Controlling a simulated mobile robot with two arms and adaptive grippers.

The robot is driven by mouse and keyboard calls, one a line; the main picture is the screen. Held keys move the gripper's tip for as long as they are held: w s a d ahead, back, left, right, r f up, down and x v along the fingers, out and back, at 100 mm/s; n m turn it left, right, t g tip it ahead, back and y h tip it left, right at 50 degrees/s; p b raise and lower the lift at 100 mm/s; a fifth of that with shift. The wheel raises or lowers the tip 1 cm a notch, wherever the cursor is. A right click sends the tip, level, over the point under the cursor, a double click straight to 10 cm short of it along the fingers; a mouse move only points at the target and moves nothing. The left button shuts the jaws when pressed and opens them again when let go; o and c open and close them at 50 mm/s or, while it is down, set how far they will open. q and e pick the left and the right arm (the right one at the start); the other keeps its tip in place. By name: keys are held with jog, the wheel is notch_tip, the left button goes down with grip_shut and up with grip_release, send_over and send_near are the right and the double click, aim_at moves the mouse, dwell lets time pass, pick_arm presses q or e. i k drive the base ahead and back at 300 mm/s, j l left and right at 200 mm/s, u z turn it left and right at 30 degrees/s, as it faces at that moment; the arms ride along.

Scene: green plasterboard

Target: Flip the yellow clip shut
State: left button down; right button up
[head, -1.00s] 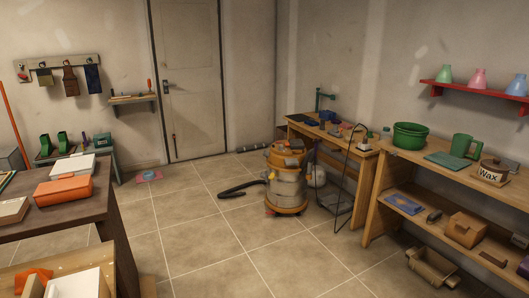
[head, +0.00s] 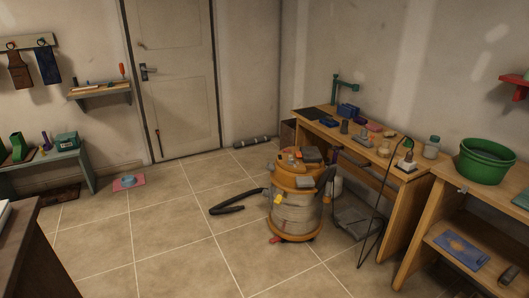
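An orange and grey canister vacuum (head: 296,195) stands on the tiled floor in front of the right-hand workbench. A small yellow clip (head: 278,200) shows on the left front of its drum, just under the orange top. It is too small to tell whether the clip is open or shut. The black hose (head: 240,206) lies on the floor to the left of the vacuum. Neither of my grippers is in the head view.
A wooden workbench (head: 425,178) with tools stands right of the vacuum, and a black cord hangs from it. A shelf unit with a green tub (head: 486,161) is at the right. A dark table (head: 40,250) is at the lower left. The tiled floor (head: 165,240) between is clear.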

aim_at(278, 200)
jog(key=i+z, duration=0.2)
jog(key=i, duration=0.3)
jog(key=i+j+z, duration=0.15)
jog(key=i, duration=0.3)
jog(key=i+j+z, duration=0.2)
jog(key=i, duration=0.25)
jog(key=i+j+z, duration=0.15)
jog(key=i, duration=0.3)
jog(key=i+j+z, duration=0.2)
jog(key=i+j, duration=0.25)
